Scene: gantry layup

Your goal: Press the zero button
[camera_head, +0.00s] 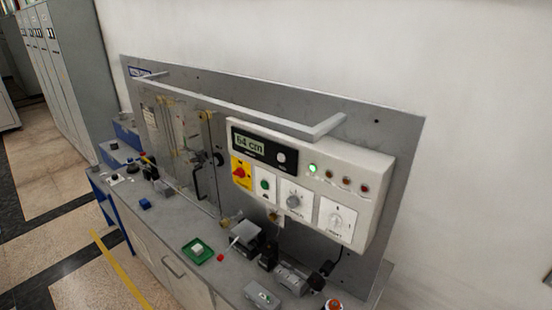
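A light grey control box (375,178) is mounted on the right part of an upright grey panel. At its upper left is a black display unit (264,150) whose screen (249,143) reads about "64 cm". A round white button (281,157) sits to the right of the screen on the same unit. The small lettering under it is too small to read, so I cannot tell whether it says zero. Neither of my grippers is in view, and nothing touches the button.
Below the display are a red knob on a yellow plate (241,172), a green button (265,185) and two dials. A grey rail (240,110) juts out above the box. The bench holds a green tray (197,262) and several small devices. Lockers (65,70) stand left.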

